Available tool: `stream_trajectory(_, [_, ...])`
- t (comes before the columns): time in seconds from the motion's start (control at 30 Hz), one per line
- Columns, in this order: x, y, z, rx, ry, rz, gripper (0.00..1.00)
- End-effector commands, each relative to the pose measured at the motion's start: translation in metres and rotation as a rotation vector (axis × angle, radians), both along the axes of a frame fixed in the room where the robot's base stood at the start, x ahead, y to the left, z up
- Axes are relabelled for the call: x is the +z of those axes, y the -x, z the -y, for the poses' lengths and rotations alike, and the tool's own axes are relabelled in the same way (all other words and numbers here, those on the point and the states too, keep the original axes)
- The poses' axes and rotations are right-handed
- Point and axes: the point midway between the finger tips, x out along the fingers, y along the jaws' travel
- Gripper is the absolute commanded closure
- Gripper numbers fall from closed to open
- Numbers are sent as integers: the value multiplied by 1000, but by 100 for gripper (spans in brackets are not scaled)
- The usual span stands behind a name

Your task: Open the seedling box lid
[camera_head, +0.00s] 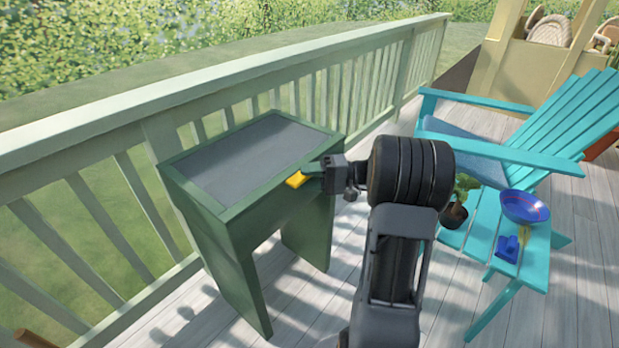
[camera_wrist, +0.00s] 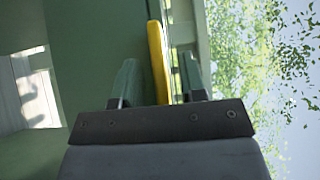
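The seedling box (camera_head: 232,232) is a green stand with two side panels, against the railing. Its lid (camera_head: 245,158), a grey panel in a green frame, lies flat on top and looks closed. A yellow handle (camera_head: 296,180) sticks out at the lid's right front edge. My gripper (camera_head: 313,178) is at this edge, right beside the handle. In the wrist view the yellow handle (camera_wrist: 158,60) stands between my two green-grey fingers (camera_wrist: 160,75), which are apart, with gaps visible beside it. The lid's hinge is not clear.
A pale green railing (camera_head: 240,85) runs behind the box. A turquoise chair (camera_head: 510,140) stands to the right, with a turquoise table (camera_head: 478,238) bearing a potted plant (camera_head: 456,205), a blue bowl (camera_head: 524,207) and a blue item (camera_head: 507,248). Deck floor in front of the box is clear.

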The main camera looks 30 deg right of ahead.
Motion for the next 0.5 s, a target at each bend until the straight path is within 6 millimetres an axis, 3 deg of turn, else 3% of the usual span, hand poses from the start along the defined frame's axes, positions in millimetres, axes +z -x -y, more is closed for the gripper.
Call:
stream_trajectory(0.23, [0,0,0,0,0,0,62])
stream_trajectory(0.5, [0,0,0,0,0,0,87])
